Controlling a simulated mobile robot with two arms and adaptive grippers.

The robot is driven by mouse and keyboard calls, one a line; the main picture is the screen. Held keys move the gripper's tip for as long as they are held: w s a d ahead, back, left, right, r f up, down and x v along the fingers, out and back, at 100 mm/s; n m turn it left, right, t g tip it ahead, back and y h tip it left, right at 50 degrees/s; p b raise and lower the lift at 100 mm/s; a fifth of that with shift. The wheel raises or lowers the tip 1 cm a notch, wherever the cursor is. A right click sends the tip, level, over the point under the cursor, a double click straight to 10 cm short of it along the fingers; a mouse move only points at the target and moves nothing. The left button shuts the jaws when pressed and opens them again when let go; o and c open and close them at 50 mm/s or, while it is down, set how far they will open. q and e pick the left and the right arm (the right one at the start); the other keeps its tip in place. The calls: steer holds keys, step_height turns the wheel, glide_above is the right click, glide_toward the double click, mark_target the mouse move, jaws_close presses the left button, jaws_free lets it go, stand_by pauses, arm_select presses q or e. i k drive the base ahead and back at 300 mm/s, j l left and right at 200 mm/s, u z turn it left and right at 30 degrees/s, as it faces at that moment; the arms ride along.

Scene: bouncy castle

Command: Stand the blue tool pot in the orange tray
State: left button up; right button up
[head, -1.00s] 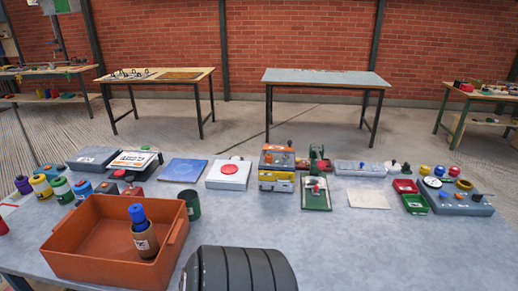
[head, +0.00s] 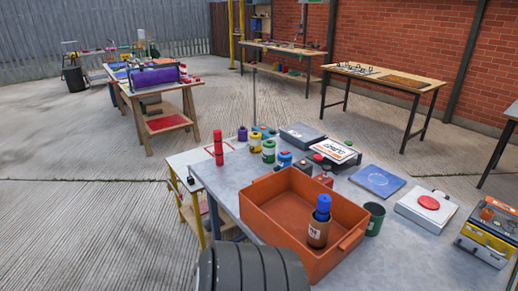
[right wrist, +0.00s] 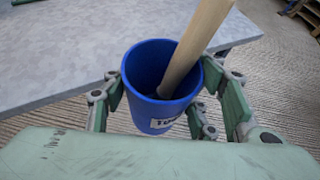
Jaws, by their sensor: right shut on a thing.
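The blue tool pot (right wrist: 150,110) is in the right wrist view, with a white label on its side and a wooden handle (right wrist: 194,48) sticking out of its mouth. My right gripper (right wrist: 163,92) is shut on the pot, one finger on each side. The pot appears over the concrete ground, near the table's edge. The orange tray (head: 268,217) sits on the grey table in the head view. A brown bottle with a blue cap (head: 319,220) stands in its right part. Neither gripper shows in the head view.
The grey table (head: 395,235) carries a dark green cup (head: 375,220) right of the tray. Several coloured pots, a red stacked object (head: 218,148), flat cases and a blue panel (head: 376,181) stand behind it. The tray's left and middle floor is clear. Other workbenches stand farther back.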

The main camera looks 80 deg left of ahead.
mark_target(277, 212)
steer(key=u, duration=1.55)
